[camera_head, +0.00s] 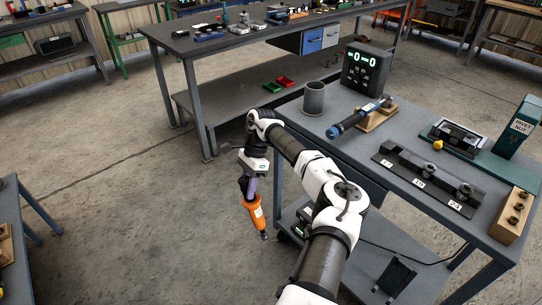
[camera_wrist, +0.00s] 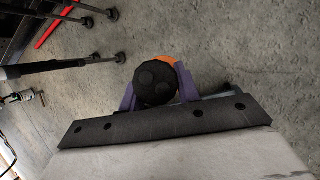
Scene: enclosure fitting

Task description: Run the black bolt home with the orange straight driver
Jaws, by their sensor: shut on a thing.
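My gripper (camera_head: 250,188) has purple fingers and is shut on the orange straight driver (camera_head: 255,211). The driver hangs slightly tilted, its dark tip down, over open floor left of the right-hand bench. In the wrist view the driver's round black end (camera_wrist: 155,83) sits between the purple fingers of my gripper (camera_wrist: 157,93), with a bit of orange behind it. I cannot make out the black bolt for certain in either view.
The right-hand bench (camera_head: 357,163) bears a grey cup (camera_head: 314,99), a display box (camera_head: 366,68), a blue-handled tool (camera_head: 360,116) on a wooden stand, a numbered dark rack (camera_head: 421,178), a dark fixture (camera_head: 456,137) and a wooden block (camera_head: 513,214).

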